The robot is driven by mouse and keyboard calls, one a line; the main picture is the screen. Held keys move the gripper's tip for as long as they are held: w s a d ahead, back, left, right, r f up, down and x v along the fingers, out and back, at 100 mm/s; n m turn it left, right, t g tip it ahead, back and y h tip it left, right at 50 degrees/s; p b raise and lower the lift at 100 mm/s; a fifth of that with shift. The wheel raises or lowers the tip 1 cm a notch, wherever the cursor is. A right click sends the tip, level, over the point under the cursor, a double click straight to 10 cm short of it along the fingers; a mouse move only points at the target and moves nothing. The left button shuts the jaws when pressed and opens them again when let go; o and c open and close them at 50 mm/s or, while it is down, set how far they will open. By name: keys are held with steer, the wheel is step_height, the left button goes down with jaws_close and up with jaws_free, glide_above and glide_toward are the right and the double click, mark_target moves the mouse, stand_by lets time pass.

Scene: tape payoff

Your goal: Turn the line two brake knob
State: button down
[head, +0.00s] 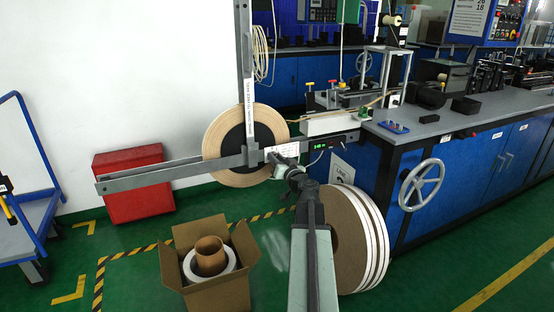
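A large tan tape reel (219,135) with a dark hub hangs on a grey payoff frame (150,176) left of the blue machine. A sign (341,172) starting with "LINE" stands on the machine's end; its number is partly covered by my arm. My gripper (273,157) is at the right edge of the reel, in front of a small white label plate (285,149). I cannot make out a brake knob; it may be hidden by the gripper or the frame. The fingers are too small and dark to tell whether they are open or shut.
More tape reels (372,240) stand on the floor right of my arm. An open cardboard box (216,289) with a roll inside is at lower left. A red cabinet (133,180) and a blue cart (38,200) are by the wall. A handwheel (419,185) sticks out from the machine.

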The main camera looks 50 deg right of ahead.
steer(key=shift+m, duration=0.4)
steer(key=shift+f+m+b, duration=0.1)
steer(key=shift+m+b, duration=0.2)
steer(key=shift+m, duration=8.2)
steer(key=c, duration=1.2)
jaws_free()
steer(key=shift+o, duration=0.2)
